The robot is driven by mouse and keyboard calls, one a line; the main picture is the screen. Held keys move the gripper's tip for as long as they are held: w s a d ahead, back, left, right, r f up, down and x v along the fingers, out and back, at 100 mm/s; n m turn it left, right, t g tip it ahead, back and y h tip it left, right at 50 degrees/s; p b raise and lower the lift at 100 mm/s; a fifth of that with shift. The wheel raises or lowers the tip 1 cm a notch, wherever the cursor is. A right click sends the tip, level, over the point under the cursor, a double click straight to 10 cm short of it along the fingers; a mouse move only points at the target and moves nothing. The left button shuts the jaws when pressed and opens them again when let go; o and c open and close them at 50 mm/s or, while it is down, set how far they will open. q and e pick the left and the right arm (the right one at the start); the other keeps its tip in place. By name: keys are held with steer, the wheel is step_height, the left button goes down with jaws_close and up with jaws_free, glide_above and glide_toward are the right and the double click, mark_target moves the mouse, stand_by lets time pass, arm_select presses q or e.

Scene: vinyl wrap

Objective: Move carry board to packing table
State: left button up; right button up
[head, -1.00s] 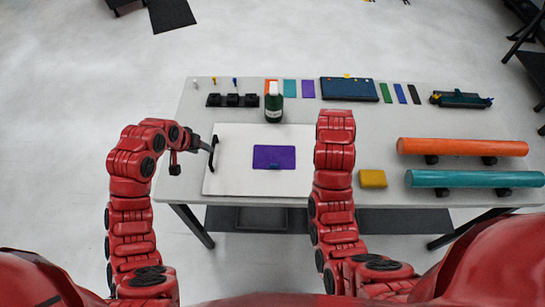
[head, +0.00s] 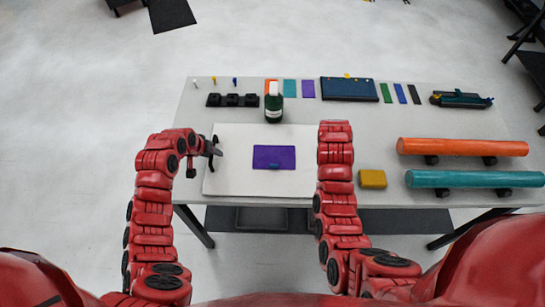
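The carry board (head: 235,182) is a flat white board lying on the left part of the grey worktable (head: 375,135). A dark handle (head: 212,160) stands at the board's left edge. My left gripper (head: 214,146) is at this handle, overlapping it in the picture; I cannot tell whether its fingers are closed around it. My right forearm covers the board's right edge and hides my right gripper. I cannot make out which surface is the packing table.
A dark green bottle (head: 274,106) stands just behind the board. Orange (head: 460,147) and teal (head: 470,179) rolls and a yellow block (head: 372,179) lie to the right. Colour swatches and a dark blue box (head: 348,89) line the back. Floor left of the table is clear.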

arm_select(q)
jaws_close()
arm_select(e)
jaws_close()
stand_by(0.9)
